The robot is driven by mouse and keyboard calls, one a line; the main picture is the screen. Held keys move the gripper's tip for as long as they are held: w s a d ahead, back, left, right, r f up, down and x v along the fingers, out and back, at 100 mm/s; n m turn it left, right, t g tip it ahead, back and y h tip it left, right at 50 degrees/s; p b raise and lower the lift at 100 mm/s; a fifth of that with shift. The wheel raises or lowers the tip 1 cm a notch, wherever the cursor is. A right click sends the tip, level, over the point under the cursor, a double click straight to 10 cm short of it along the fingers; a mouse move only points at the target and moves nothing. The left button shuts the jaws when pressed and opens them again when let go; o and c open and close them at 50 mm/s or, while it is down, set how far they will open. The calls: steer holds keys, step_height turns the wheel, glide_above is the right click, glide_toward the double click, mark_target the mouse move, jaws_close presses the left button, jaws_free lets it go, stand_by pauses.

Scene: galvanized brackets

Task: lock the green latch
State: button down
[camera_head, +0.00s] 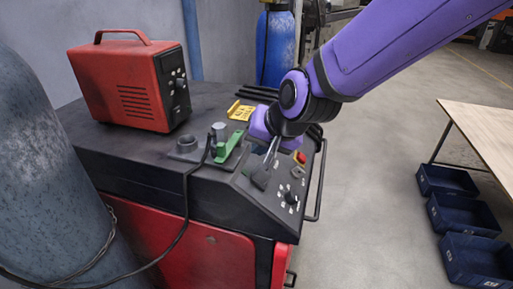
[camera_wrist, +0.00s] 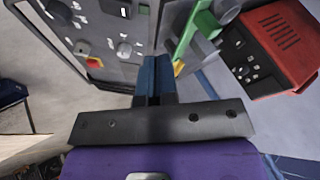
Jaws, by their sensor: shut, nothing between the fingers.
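The green latch (camera_head: 228,143) sits on the top of the dark machine cabinet, beside a grey upright post. It also shows in the wrist view (camera_wrist: 190,33), at the upper right of the fingers. My gripper (camera_head: 261,178) is over the sloped control panel, to the right of the latch and apart from it. In the wrist view my gripper's blue-grey fingers (camera_wrist: 153,78) are together with nothing between them. The latch's far end and base are partly hidden in the wrist view.
A red power box (camera_head: 125,85) stands at the cabinet's back left. A black cable (camera_head: 185,205) hangs down the front from near the latch. The panel (camera_head: 255,195) carries knobs and a red button (camera_head: 300,157). A blue-grey cylinder (camera_head: 50,170) stands left. The floor at right is open before blue bins (camera_head: 447,181).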

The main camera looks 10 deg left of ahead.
steer(key=v, duration=0.7)
steer(key=s+d+r+t+h, duration=0.1)
steer(key=d+r, duration=0.2)
steer(key=d, duration=0.7)
steer(key=s+d+r+h, duration=0.1)
steer(key=d+r+h, duration=0.15)
steer(key=d, duration=0.75)
steer(key=s+d+r+m+h, duration=0.1)
steer(key=s+d+h, duration=0.1)
steer(key=s+d, duration=0.8)
steer(key=d, duration=0.4)
steer(key=shift+s+d+r, duration=0.2)
steer(key=shift+s+r, duration=0.1)
steer(key=shift+w+a, duration=0.1)
